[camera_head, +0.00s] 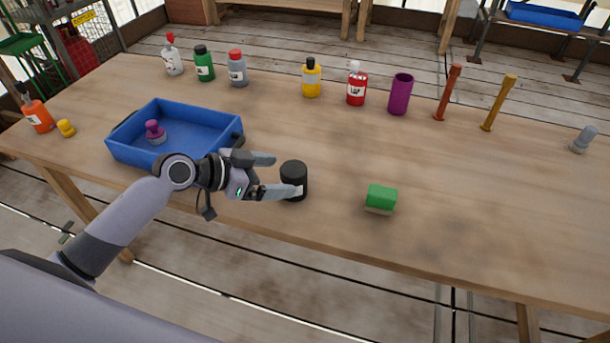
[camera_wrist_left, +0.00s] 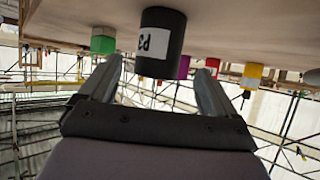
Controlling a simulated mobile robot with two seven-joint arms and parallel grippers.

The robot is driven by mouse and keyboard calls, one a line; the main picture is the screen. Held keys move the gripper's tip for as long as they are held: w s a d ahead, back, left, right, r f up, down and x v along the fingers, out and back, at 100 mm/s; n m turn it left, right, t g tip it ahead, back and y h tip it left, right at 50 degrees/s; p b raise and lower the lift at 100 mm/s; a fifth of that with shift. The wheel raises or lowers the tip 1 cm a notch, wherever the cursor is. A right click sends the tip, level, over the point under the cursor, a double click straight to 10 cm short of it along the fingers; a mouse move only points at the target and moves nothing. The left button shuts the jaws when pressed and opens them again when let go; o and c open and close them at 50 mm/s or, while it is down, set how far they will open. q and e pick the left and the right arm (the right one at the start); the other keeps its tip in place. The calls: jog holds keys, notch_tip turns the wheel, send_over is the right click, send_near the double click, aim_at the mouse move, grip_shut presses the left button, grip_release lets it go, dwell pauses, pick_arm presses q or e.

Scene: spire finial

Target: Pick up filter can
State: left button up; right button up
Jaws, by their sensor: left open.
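The filter can appears to be the black cylinder (camera_head: 294,177) standing upright near the table's front edge. In the left wrist view, which looks upside down, the can (camera_wrist_left: 161,40) shows a white label with dark lettering. My left gripper (camera_head: 283,174) is open and lies low, pointing right at the can. In the head view one finger is behind and left of it, and the other overlaps its lower front. In the wrist view the can is centred between and beyond the two fingers (camera_wrist_left: 154,64). Contact cannot be told. My right gripper is not in view.
A blue tray (camera_head: 120,149) holding a purple piece (camera_head: 155,132) is left of the gripper. A green block (camera_head: 381,198) is right of the can. Several bottles, a purple cup (camera_head: 400,94) and two upright rods line the back. The table's right front is clear.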

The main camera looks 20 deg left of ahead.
aim_at(301, 175)
pick_arm(q)
jog(key=shift+r+p+x, duration=0.2)
jog(key=shift+p+x, duration=0.4)
jog(key=shift+x, duration=2.9)
jog(key=shift+d, duration=0.15)
jog(key=c, duration=1.1)
